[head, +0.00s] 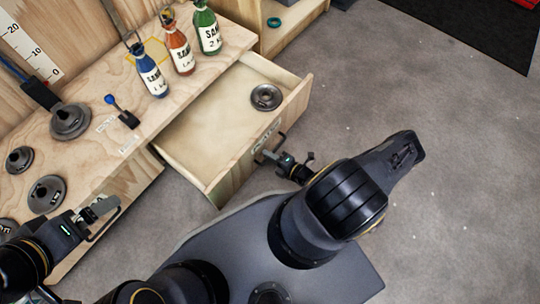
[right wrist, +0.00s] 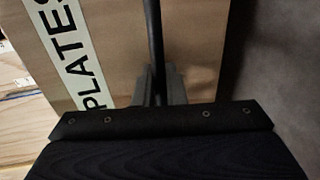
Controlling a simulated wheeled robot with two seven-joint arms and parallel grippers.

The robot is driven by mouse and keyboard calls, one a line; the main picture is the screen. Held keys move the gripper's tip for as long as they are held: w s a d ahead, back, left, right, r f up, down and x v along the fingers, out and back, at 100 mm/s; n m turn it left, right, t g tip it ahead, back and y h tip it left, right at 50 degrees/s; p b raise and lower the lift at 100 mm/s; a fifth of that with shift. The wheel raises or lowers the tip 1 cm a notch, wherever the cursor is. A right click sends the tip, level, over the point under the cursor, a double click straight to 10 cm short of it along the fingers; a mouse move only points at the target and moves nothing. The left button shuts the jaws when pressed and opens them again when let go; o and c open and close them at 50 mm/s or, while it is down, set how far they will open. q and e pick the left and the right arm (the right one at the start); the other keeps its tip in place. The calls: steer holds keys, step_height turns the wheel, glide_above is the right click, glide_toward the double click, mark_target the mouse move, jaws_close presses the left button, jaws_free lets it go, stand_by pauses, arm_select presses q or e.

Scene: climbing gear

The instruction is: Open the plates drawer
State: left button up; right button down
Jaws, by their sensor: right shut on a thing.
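The plates drawer (head: 205,132) is pulled well out of the wooden bench, its pale inside open to view. One dark round plate (head: 266,97) lies in it near the front right. The front carries a "PLATES" label, readable in the right wrist view (right wrist: 75,50), and a dark bar handle (right wrist: 153,40). My right gripper (head: 266,156) is at the drawer front, shut on this handle; its fingers show around the bar in the right wrist view. My left gripper (head: 106,216) is over the bench's front left edge, apart from the drawer; its jaw opening is unclear.
On the bench top (head: 100,90) stand a blue bottle (head: 150,74), a red bottle (head: 179,50) and a green bottle (head: 207,30). Several dark round weights, one at the back (head: 70,121), lie on the left. The grey floor (head: 440,130) to the right is clear.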

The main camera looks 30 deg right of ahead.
steer(key=shift+a, duration=0.1)
steer(key=c, duration=1.9)
jaws_free()
steer(key=p+v, duration=0.2)
steer(key=v, duration=0.5)
steer(key=shift+s+d, duration=0.2)
steer(key=shift+s, duration=0.2)
